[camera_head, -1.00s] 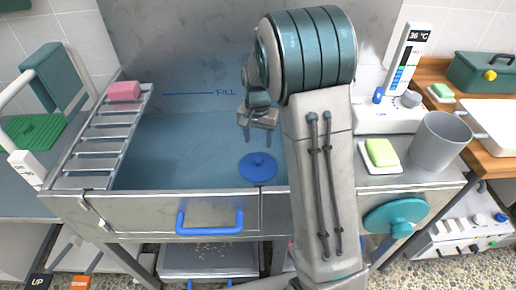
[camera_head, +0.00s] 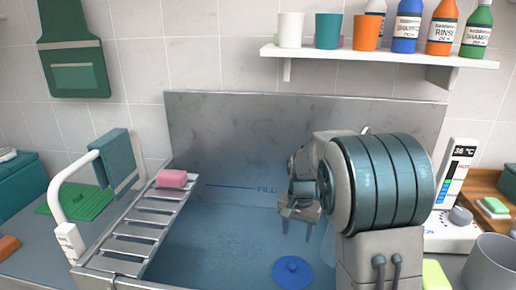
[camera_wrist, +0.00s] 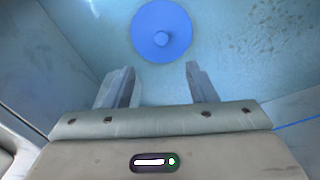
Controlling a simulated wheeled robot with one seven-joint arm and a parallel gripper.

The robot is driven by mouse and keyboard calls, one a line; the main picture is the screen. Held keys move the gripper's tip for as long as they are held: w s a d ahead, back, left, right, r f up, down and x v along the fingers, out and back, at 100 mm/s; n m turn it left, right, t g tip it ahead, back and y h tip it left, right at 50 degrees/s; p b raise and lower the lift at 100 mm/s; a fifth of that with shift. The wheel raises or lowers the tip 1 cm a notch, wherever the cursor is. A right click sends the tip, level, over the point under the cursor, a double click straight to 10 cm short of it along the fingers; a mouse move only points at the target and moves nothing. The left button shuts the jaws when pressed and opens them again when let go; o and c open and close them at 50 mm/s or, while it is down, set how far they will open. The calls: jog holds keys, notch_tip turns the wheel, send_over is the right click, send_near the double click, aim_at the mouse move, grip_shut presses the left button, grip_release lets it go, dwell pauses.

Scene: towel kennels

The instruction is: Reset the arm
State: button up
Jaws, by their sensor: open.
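My gripper (camera_head: 297,228) hangs over the metal wash tub (camera_head: 300,120), in front of its back wall and right of the FILL mark. In the wrist view my gripper (camera_wrist: 157,80) is open, with nothing between its two fingers. A round blue plug with a knob (camera_head: 292,272) lies on the tub floor below the gripper, apart from it. The plug also shows in the wrist view (camera_wrist: 161,42), beyond the fingertips. My arm's large teal-and-grey joint hides part of the tub's right side.
A slatted rack (camera_head: 133,236) with a pink soap bar (camera_head: 172,179) lies across the tub's left side. A grey cup (camera_head: 492,262) and a temperature panel (camera_head: 455,180) stand at right. A wall shelf (camera_head: 380,55) holds cups and bottles above. The tub's middle is open.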

jog(key=s+r+n+t+p, duration=0.1)
jog(key=s+r+n+p, duration=0.2)
jog(key=s+r, duration=0.4)
jog(key=s+r+n+t+p, duration=0.1)
jog(key=s+r+p, duration=0.4)
jog(key=s, duration=1.1)
notch_tip(320, 180, up, 4)
jog(key=shift+s+f+n+t+p, duration=0.2)
jog(key=shift+s+n+t+p, duration=0.2)
jog(key=shift+n, duration=0.5)
